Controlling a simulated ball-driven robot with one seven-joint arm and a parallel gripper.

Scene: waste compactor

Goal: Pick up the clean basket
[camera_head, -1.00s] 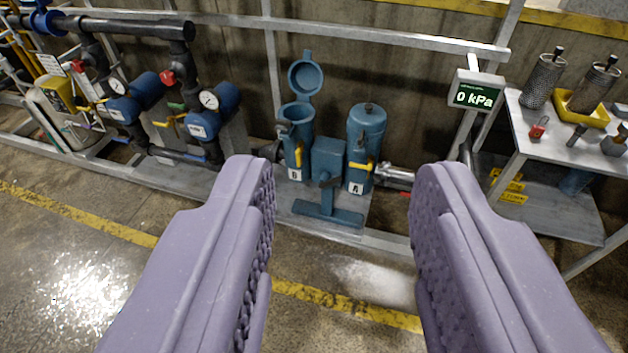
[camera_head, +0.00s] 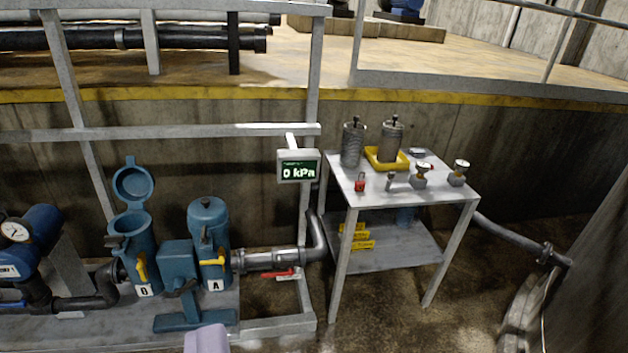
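Two mesh cylinder baskets with dark top knobs stand on a grey metal table (camera_head: 430,188). The left basket (camera_head: 351,146) is grey and stands directly on the tabletop. The right basket (camera_head: 390,143) looks browner and stands in a yellow tray (camera_head: 374,157). Neither basket is labelled clean; the left one looks the cleaner. Only one purple fingertip of my gripper (camera_head: 207,340) shows at the bottom edge, well left of and below the table. The other finger is out of view. Nothing is seen held.
A red padlock-like item (camera_head: 360,182) and several small fittings lie on the tabletop. A pressure display (camera_head: 299,166) reads 0 kPa. Yellow boxes (camera_head: 358,240) sit on the lower shelf.

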